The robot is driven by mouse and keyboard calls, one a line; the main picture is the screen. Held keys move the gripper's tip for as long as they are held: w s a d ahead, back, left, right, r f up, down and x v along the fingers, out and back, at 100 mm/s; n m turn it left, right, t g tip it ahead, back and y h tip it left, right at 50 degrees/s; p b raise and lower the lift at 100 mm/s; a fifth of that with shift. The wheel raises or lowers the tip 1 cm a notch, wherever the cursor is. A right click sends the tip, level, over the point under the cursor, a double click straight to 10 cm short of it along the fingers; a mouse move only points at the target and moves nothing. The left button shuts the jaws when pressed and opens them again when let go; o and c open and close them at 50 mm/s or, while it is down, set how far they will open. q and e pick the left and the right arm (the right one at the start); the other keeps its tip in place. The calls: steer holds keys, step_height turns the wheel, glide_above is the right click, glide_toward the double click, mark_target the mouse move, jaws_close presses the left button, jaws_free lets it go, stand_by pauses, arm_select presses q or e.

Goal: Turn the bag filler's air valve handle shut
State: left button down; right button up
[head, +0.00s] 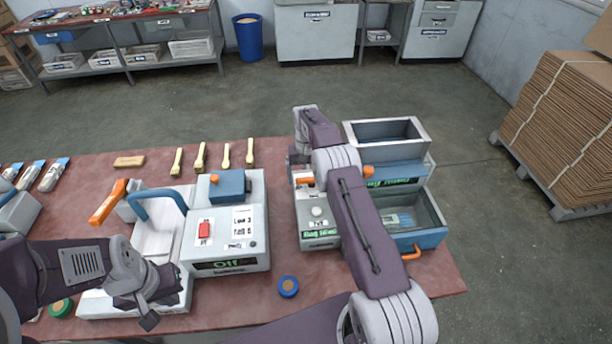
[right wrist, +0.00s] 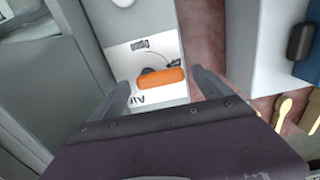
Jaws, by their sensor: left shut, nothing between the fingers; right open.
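The bag filler (head: 318,228) is a grey machine with a green display, under my right arm in the head view. Its orange air valve handle (right wrist: 160,79) lies crosswise over a white label in the right wrist view, with "Open" and "Air" upside down. A bit of the orange handle also shows in the head view (head: 305,181). My right gripper (right wrist: 160,82) is open, one finger past each end of the handle; I cannot tell whether they touch it. In the head view its fingers are mostly hidden by the arm. My left gripper (head: 148,318) is shut and empty at the front left.
A blue-rimmed roll (head: 288,287) sits at the front. An open drawer (head: 410,220) is on the right.

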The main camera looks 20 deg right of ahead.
mark_target(306, 178)
step_height(306, 178, up, 9)
stand_by(0.3)
